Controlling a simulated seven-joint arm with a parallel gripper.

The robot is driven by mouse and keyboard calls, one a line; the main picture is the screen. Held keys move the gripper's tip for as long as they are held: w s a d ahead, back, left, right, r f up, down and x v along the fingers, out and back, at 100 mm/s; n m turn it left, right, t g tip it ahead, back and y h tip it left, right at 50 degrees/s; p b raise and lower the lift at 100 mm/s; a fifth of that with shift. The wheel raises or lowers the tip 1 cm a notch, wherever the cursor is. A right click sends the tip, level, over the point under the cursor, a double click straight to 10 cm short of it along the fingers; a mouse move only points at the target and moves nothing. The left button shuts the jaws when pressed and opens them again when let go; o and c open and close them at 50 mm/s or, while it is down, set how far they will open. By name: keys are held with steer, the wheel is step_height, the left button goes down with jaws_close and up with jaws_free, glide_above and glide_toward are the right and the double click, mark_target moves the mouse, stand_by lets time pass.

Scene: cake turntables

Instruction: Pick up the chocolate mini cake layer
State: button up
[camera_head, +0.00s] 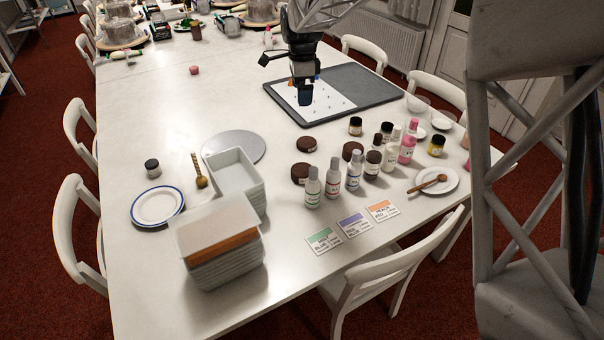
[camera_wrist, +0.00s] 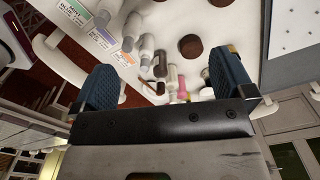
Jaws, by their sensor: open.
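Three dark brown round chocolate mini cake layers stand on the white table in the head view: one at the back left (camera_head: 306,144), one at the front left (camera_head: 300,173), and one to the right (camera_head: 352,151), partly hidden by bottles. My gripper (camera_head: 305,97) hangs over the grey tray with the white sheet, behind and apart from the layers. In the wrist view my gripper (camera_wrist: 162,85) is open, its two blue fingers wide apart with nothing held between them.
Several bottles (camera_head: 353,169) and jars crowd close to the layers. A grey tray (camera_head: 372,88) lies behind. A round grey board (camera_head: 233,147), white tubs (camera_head: 245,190) and a blue-rimmed plate (camera_head: 157,206) stand left. Labelled cards (camera_head: 353,222) lie in front.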

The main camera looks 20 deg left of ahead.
glide_above(303, 169)
steer(key=f, duration=2.3)
steer(key=shift+a+f, duration=0.2)
steer(key=shift+f, duration=0.15)
steer(key=shift+f, duration=1.3)
steer(key=shift+d+f, duration=0.1)
steer(key=shift+f, duration=2.5)
steer(key=c, duration=0.8)
